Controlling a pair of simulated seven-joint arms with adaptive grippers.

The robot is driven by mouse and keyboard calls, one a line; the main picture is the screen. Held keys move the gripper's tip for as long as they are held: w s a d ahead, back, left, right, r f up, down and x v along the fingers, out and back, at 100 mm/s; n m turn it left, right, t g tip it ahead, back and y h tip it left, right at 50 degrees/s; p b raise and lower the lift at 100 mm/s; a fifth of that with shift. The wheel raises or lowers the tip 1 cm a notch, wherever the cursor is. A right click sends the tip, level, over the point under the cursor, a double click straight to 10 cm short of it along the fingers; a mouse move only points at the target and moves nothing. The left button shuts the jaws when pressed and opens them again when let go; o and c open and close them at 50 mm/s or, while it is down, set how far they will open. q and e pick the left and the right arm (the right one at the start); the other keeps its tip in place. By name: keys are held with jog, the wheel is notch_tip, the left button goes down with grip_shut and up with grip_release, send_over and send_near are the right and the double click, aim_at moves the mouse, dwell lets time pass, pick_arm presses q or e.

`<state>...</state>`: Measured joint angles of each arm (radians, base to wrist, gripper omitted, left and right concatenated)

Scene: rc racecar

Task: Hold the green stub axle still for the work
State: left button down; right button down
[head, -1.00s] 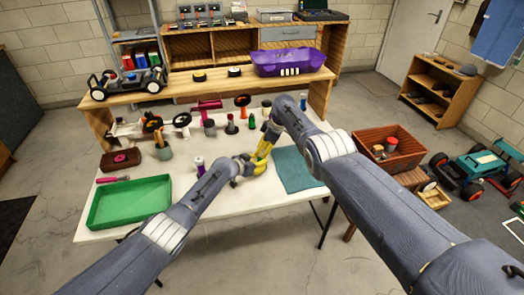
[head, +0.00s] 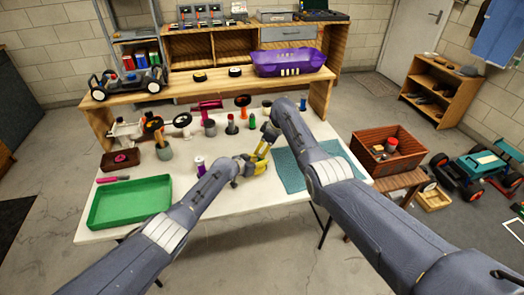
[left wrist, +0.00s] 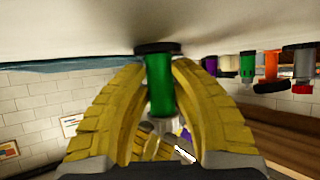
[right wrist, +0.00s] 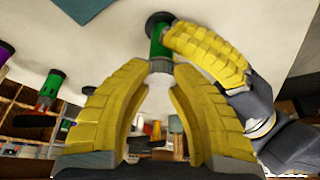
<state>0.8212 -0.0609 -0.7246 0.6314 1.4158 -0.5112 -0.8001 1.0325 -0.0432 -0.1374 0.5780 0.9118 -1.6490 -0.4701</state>
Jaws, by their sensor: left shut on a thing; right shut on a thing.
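The green stub axle (left wrist: 159,85) is between the fingers of my left gripper (left wrist: 160,88), which is shut on it. Its black round base (left wrist: 157,48) is beyond the fingertips, by the white tabletop. In the right wrist view the green shaft (right wrist: 158,42) shows beside a yellow left finger. My right gripper (right wrist: 161,68) is shut on the grey ringed collar (right wrist: 161,66) at the other end of the axle. In the head view the left gripper (head: 250,166) and right gripper (head: 263,150) meet over the table, and the axle is hidden.
A green tray (head: 130,203) lies at the table's front left. A teal mat (head: 290,172) lies right of the grippers. A white-and-purple cylinder (head: 199,166) stands close left. Several coloured parts stand in a row behind, with a wooden shelf (head: 215,87) beyond them.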

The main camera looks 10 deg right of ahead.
jog(key=m, duration=0.2)
jog(key=m+t+h, duration=0.1)
jog(key=m, duration=0.2)
jog(key=shift+s+a+f+m+h, duration=0.1)
jog(key=shift+s+f+m+h, duration=0.1)
jog(key=shift+m+h, duration=0.1)
jog(key=m+h, duration=0.1)
jog(key=m, duration=0.1)
jog(key=m+t+h, duration=0.1)
jog(key=m, duration=0.2)
jog(key=shift+a, duration=0.15)
jog(key=m+h, duration=0.2)
jog(key=m, duration=0.3)
jog(key=shift+m, duration=0.4)
jog(key=m, duration=0.2)
jog(key=m+g+h, duration=0.1)
jog(key=m, duration=0.1)
jog(key=shift+a+m+h, duration=0.1)
jog(key=shift+m+h, duration=0.2)
jog(key=shift+m, duration=0.1)
jog(key=c, duration=1)
grip_release()
jog(key=shift+w+r, duration=0.1)
jog(key=shift+r, duration=0.05)
jog(key=shift+r, duration=0.1)
jog(key=v, duration=0.7)
